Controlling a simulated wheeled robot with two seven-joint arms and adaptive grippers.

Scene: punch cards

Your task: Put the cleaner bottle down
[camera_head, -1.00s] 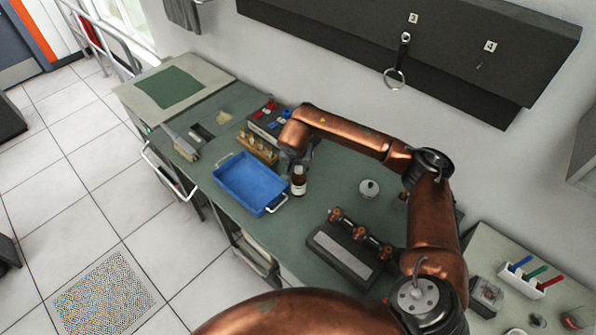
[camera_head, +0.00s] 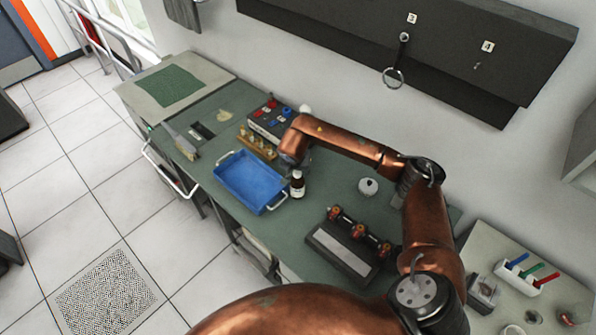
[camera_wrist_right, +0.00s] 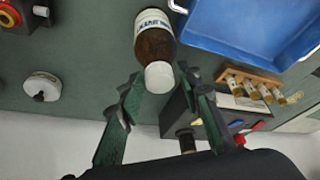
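The cleaner bottle (camera_head: 297,187) is brown with a white label and a pale cap. It stands upright on the green bench, just right of the blue tray, in the head view. The right wrist view shows the bottle (camera_wrist_right: 155,38) with its cap (camera_wrist_right: 159,77) near the fingertips. My right gripper (camera_wrist_right: 160,84) is open, its two fingers apart on either side of the cap and seemingly clear of it. In the head view the right gripper is mostly hidden by its own copper arm. My left gripper is in neither view.
The blue tray (camera_head: 249,180) lies close beside the bottle. A wooden rack of small vials (camera_head: 257,146) and a dark box with red and blue parts (camera_head: 270,118) stand behind. A white round object (camera_head: 368,187) and a valve block (camera_head: 343,249) are to the right.

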